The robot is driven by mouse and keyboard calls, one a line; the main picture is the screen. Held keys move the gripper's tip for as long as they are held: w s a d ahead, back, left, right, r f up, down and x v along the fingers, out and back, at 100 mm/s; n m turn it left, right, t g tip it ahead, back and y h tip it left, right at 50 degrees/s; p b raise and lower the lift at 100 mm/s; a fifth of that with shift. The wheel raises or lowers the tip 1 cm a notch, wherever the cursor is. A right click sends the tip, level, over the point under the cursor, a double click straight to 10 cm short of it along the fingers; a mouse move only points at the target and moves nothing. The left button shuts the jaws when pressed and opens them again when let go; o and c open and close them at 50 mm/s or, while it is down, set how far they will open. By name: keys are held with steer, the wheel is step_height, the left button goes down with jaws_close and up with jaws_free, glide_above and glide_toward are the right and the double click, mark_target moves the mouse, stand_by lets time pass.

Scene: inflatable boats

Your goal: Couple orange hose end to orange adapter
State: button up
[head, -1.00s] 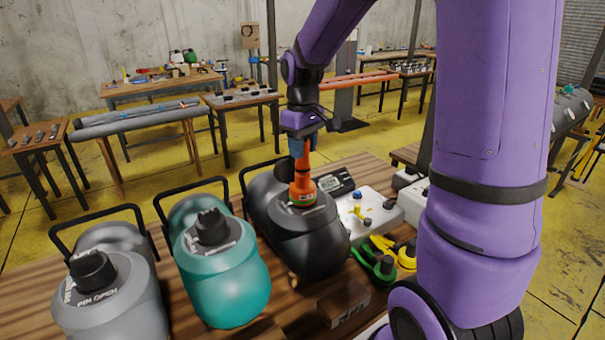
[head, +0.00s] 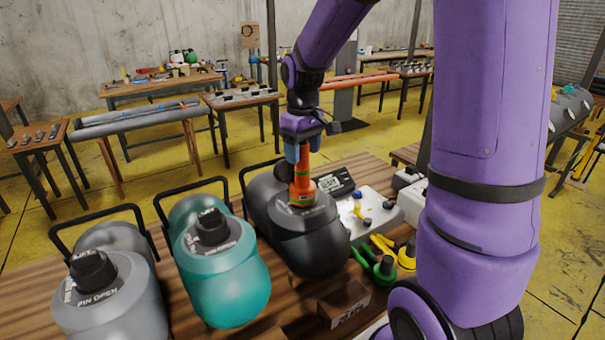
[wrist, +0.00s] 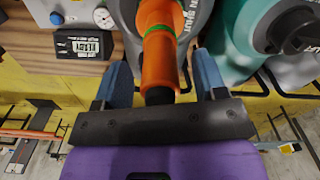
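The orange hose end (head: 302,165) stands upright over the black inflatable's valve, in line with the orange adapter (head: 303,191) and touching it. A green band shows on the orange stack in both views. In the wrist view, the orange hose end (wrist: 160,68) has a dark end towards my palm. My gripper (head: 303,154) is above the black inflatable, pointing down. Its blue fingers stand on either side of the hose end, with a gap on each side in the wrist view. It is open. The exact seating of the joint is hard to see.
A teal inflatable (head: 228,285) and a grey inflatable (head: 115,305) with handles stand to the left. A white pump box (head: 378,212), a dark display (head: 335,184) and green and yellow adapters (head: 384,268) lie to the right. A small box (head: 343,302) is at the front.

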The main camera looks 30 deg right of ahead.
step_height(320, 180, up, 11)
steer(key=shift+f, duration=0.1)
stand_by(0.6)
stand_by(0.6)
